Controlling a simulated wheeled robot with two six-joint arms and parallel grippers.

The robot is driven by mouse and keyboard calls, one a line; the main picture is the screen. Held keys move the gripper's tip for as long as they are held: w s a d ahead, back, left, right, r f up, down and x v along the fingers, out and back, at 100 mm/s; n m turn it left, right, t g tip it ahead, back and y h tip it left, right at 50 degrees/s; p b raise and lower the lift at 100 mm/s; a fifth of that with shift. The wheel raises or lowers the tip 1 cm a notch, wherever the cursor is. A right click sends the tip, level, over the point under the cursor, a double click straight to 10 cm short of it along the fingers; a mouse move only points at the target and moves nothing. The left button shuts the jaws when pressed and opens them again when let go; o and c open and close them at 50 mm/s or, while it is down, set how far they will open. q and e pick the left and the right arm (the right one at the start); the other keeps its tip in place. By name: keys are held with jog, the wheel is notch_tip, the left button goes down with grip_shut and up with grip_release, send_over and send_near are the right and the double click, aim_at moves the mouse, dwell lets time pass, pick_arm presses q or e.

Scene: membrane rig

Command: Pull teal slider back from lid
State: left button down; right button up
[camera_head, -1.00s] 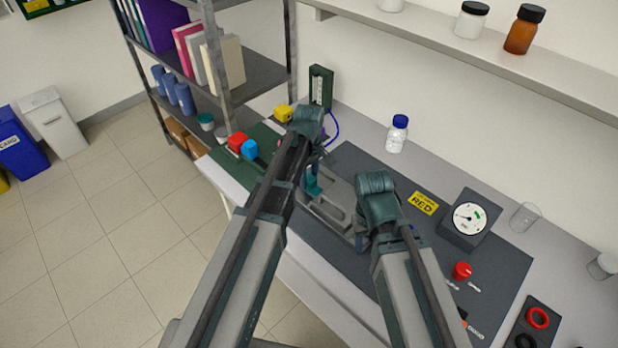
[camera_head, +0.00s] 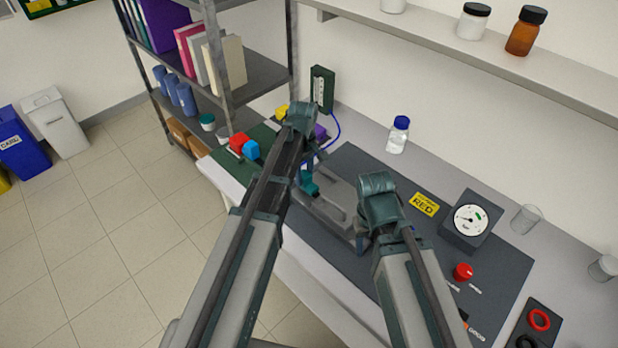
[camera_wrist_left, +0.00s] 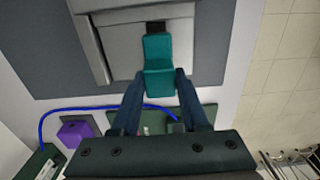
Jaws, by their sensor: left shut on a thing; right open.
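The teal slider (camera_head: 309,184) sits at the left end of the grey lidded rig (camera_head: 332,207) on the dark mat. My left gripper (camera_wrist_left: 161,82) is shut on the slider's near block, one finger on each side. In the head view my left gripper (camera_head: 309,166) partly hides behind its own wrist. My right gripper (camera_head: 361,243) is open near the rig's right end, its fingertips mostly hidden.
A purple block (camera_head: 320,132) and a blue cable (camera_head: 334,138) lie behind my left wrist. Red (camera_head: 238,142) and blue (camera_head: 251,150) blocks are on the green mat at left. A gauge (camera_head: 470,219) and red knob (camera_head: 463,271) stand right of my right arm.

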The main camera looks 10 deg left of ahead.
aim_at(303, 174)
pick_arm(q)
jog(key=shift+c, duration=2)
grip_release()
jog(key=shift+w+a, duration=0.15)
jog(key=shift+a, duration=0.05)
jog(key=shift+r, duration=0.1)
pick_arm(e)
jog(key=shift+r, duration=0.1)
pick_arm(q)
notch_tip(303, 174, up, 14)
jog(key=p, duration=1.4)
pick_arm(e)
notch_tip(303, 174, up, 14)
pick_arm(q)
jog(key=shift+f, duration=0.25)
pick_arm(e)
jog(key=shift+f, duration=0.2)
